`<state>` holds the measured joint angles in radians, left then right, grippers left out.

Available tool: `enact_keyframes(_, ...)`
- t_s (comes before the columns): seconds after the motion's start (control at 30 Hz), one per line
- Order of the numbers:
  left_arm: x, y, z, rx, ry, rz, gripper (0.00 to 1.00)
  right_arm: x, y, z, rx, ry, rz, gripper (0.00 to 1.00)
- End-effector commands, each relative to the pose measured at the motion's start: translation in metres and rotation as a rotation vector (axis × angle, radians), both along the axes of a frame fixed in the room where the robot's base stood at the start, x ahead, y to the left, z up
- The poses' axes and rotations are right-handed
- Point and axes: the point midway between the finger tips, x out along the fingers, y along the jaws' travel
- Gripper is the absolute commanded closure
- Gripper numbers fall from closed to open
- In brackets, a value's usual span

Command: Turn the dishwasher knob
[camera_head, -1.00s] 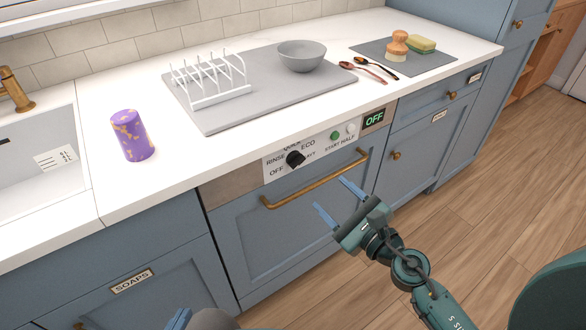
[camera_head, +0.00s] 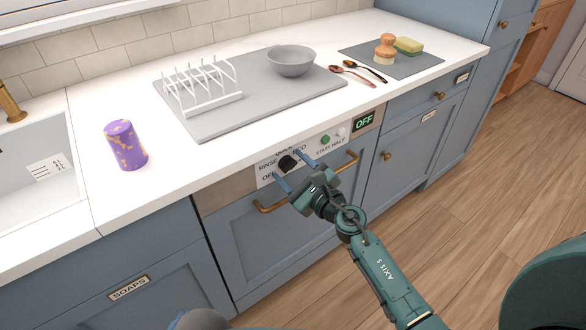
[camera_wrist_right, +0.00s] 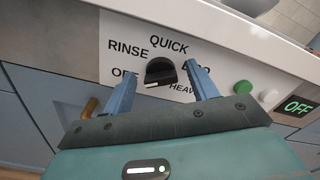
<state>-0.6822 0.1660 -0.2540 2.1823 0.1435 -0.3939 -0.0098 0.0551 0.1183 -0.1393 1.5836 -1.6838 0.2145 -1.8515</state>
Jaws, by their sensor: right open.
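The dishwasher knob (camera_head: 287,163) is a black dial on the white control panel. My right gripper (camera_head: 290,169) is open in front of the panel. Its blue fingers stand on either side of the knob, and I cannot tell whether they touch it. Only a sliver of what seems my left gripper (camera_head: 178,319) shows at the bottom edge.
The brass dishwasher handle (camera_head: 346,162) runs below the panel, behind my right gripper. A green button (camera_head: 325,140) and a display reading OFF (camera_head: 364,122) are to the right.

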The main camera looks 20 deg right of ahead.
Motion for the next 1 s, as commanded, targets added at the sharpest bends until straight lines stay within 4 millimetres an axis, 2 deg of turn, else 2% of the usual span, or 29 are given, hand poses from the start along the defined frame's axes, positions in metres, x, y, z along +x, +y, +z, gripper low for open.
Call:
enact_keyframes(0.07,-0.0003,-0.0003,0.0009,-0.002,-0.001,0.000,1.00,-0.0002,0.0000,0.0001,0.000,0.000,0.000,0.43)
enact_keyframes(0.6,-0.0005,-0.0003,0.0019,-0.003,-0.002,0.001,1.00,-0.0004,-0.0003,0.0001,0.000,0.000,0.000,0.86)
enact_keyframes(1.0,-0.0015,0.0003,0.0006,0.003,0.004,0.000,1.00,-0.0005,-0.0004,0.0004,0.077,0.029,0.002,0.86)
